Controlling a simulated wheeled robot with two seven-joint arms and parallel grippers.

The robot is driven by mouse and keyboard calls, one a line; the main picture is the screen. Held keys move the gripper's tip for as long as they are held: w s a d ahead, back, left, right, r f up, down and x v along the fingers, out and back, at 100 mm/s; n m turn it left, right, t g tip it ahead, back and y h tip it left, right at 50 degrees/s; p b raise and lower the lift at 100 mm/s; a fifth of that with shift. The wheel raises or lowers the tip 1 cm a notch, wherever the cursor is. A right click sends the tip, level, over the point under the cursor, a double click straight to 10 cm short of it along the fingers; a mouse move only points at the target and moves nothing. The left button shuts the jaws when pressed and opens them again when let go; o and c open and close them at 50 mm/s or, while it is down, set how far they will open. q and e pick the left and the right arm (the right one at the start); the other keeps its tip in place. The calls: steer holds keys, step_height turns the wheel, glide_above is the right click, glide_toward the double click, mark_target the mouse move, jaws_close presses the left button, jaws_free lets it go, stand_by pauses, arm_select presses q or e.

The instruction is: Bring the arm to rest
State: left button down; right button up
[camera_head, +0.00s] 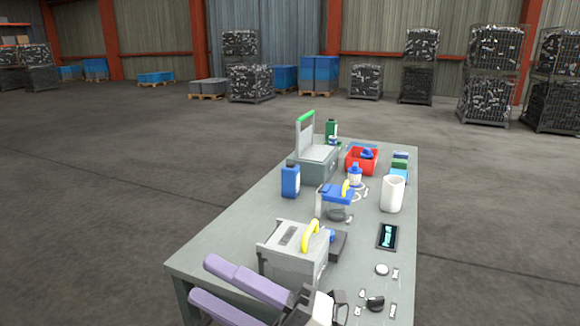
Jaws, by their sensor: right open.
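My right gripper (205,281) is at the bottom of the view, over the near left part of the grey table (222,240). Its two long lavender fingers point left and stand apart with nothing visible between them, so it is open. Its dark and white wrist is cut off by the lower edge. The gripper appears in front of a grey case (291,263) with a yellow handle; whether they touch cannot be told. My left gripper is not in view.
The table holds a blue bottle (290,181), a grey box with its lid raised (314,165), a red bin (361,168), a white pitcher (392,194) and a dark tablet (387,236). Small parts lie at the near right. The table's left strip and surrounding floor are clear.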

steer(key=w+d+f+m+t+h+p, duration=0.1)
steer(key=w+d+f+m+t+h, duration=0.1)
steer(key=d+f+m+t+h, duration=0.6)
steer(key=w+d+f+m+t+h+p, duration=0.1)
steer(key=d+f+m+t+h, duration=0.2)
steer(key=d+f+m+h, duration=0.8)
steer(key=s+d+f+m+g, duration=0.3)
steer(key=s+f+m+g, duration=0.1)
steer(key=s+f, duration=0.4)
steer(key=s+d+f+m+g+p, duration=0.1)
steer(key=s+d+f+m+g, duration=0.2)
steer(key=s+f+m, duration=0.4)
step_height(320, 180, down, 3)
steer(key=s+g, duration=0.1)
steer(key=s, duration=0.1)
steer(key=shift+s+d+r+h, duration=0.2)
steer(key=shift+s+d+h, duration=0.1)
steer(key=shift+h, duration=0.1)
steer(key=shift+a, duration=0.1)
